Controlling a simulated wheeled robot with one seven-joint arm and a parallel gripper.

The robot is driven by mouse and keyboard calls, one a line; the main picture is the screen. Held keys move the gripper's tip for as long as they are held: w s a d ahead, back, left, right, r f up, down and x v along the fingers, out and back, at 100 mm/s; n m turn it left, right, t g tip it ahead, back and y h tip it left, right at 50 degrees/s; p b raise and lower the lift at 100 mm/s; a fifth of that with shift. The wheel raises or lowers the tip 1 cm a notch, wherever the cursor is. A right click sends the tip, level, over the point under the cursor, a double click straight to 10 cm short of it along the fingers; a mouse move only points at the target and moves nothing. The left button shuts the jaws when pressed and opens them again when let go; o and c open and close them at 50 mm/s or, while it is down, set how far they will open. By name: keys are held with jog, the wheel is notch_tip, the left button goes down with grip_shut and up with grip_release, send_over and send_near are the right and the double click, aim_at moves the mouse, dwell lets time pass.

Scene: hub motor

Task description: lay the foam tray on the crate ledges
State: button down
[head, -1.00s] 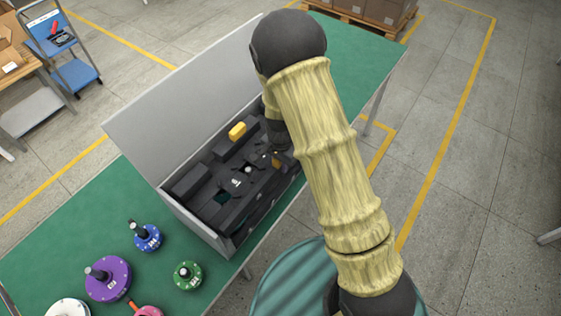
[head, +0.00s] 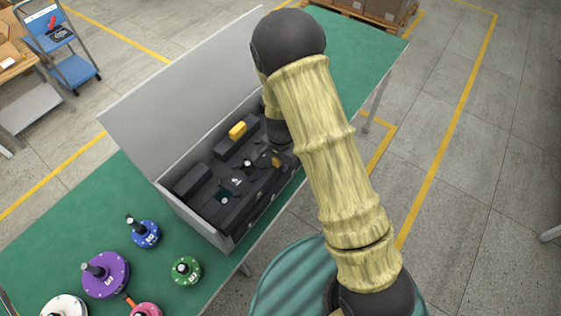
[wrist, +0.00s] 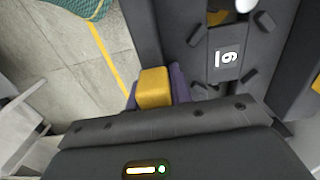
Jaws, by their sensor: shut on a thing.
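The dark grey foam tray (head: 205,205) lies inside the open grey crate (head: 168,198) on the green table. It has a yellow grip block at the far side (head: 237,130) and another at the near side (head: 277,162). Number-tagged parts show in the tray's middle; one tag reads 6 in the wrist view. My gripper (wrist: 156,92) is shut on a yellow block, seen between its purple-grey fingers in the wrist view. In the head view my arm hides most of the gripper and the tray's right end. The crate ledges are hidden, so I cannot tell whether the tray touches them.
The crate's raised lid (head: 180,85) stands along its far side. Several flanged hub motors stand on the table left of the crate, among them a purple one (head: 108,280), a blue one (head: 147,236) and a green one (head: 184,274). The table beyond the crate is clear.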

jog(key=shift+f+b, duration=0.35)
jog(key=shift+f, duration=0.2)
jog(key=c, duration=1.2)
grip_release()
jog(key=shift+o, duration=0.2)
notch_tip(320, 180, up, 18)
jog(key=b, duration=0.1)
jog(key=shift+f+b, duration=0.25)
jog(key=shift+b, duration=0.1)
jog(key=shift+d, duration=0.1)
